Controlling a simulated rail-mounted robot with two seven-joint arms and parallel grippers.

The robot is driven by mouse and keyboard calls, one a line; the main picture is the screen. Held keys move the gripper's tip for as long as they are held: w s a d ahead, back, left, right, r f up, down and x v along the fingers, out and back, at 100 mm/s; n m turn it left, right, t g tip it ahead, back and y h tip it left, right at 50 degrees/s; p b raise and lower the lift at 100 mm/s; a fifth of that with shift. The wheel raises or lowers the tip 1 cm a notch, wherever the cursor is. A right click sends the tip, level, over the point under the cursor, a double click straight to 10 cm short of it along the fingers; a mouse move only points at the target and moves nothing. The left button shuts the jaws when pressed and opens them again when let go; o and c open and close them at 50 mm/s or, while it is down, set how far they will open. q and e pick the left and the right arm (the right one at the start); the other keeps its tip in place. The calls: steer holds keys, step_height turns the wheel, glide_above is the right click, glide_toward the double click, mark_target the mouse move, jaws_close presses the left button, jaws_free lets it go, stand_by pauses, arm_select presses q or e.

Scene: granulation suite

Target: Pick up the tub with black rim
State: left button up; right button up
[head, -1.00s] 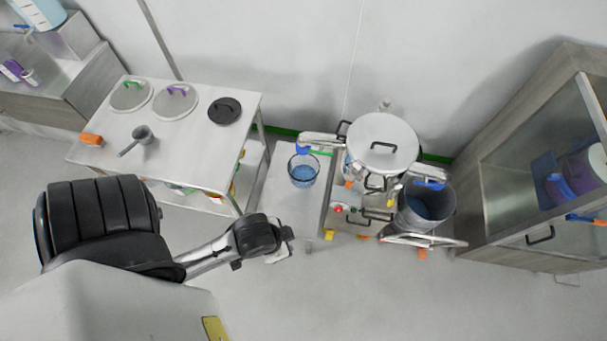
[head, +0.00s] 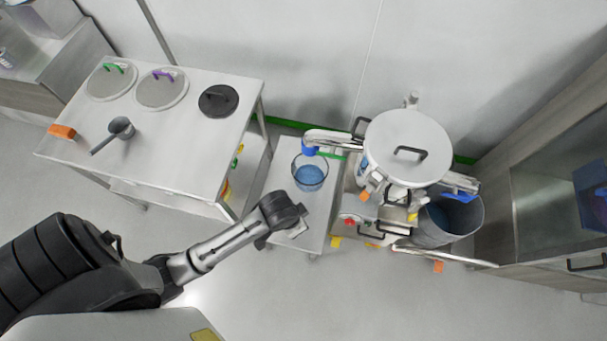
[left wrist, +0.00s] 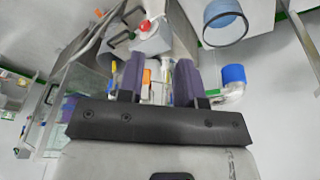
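The tub with a black rim (head: 311,178) is clear-walled with blue showing inside. It stands upright on a small steel side table, under a blue-ended spout. It also shows at the top right of the left wrist view (left wrist: 225,24). My left gripper (head: 301,230) is just in front of the tub and apart from it. In the left wrist view its two purple fingers (left wrist: 158,75) are spread with nothing held between them. My right gripper is in neither current view.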

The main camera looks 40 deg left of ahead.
arm_select(q)
steer(key=w+f+b, duration=0.5)
steer(key=f, duration=0.3)
steer(key=w+f+b, duration=0.4)
steer(key=f+b, duration=0.2)
steer(key=f, duration=0.1)
steer(key=n+g+y+b, duration=0.2)
steer(key=g+b, duration=0.1)
steer(key=b, duration=2.1)
glide_toward(320, 185)
steer(key=shift+s+a+f+b, duration=0.15)
steer(key=shift+a+f+b, duration=0.15)
steer(key=shift+f, duration=0.2)
steer(key=shift+f+b, duration=0.7)
steer(key=shift+f, duration=0.35)
step_height(320, 185, down, 4)
steer(key=b, duration=0.3)
steer(key=shift+f, duration=0.2)
steer(key=shift+c, duration=0.2)
